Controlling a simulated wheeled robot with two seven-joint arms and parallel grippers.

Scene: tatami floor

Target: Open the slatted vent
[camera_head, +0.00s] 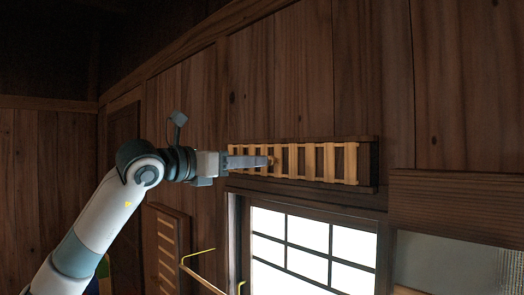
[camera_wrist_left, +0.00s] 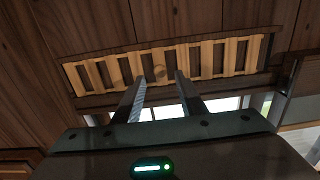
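The slatted vent (camera_head: 322,162) is a long light-wood lattice in a dark frame, high on the plank wall above the window. It also spans the upper part of the left wrist view (camera_wrist_left: 215,58). Brown shows between its slats; I cannot tell how far open it is. My left gripper (camera_head: 266,161) reaches to the vent from the left. Contact cannot be told. My right gripper is not in view.
A bright paned window (camera_head: 305,240) lies directly below the vent. A yellow rail (camera_head: 203,281) is at the lower left of it. A second slatted panel (camera_head: 167,250) hangs lower on the wall, behind my left arm. A wooden ledge (camera_head: 455,188) juts at the right.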

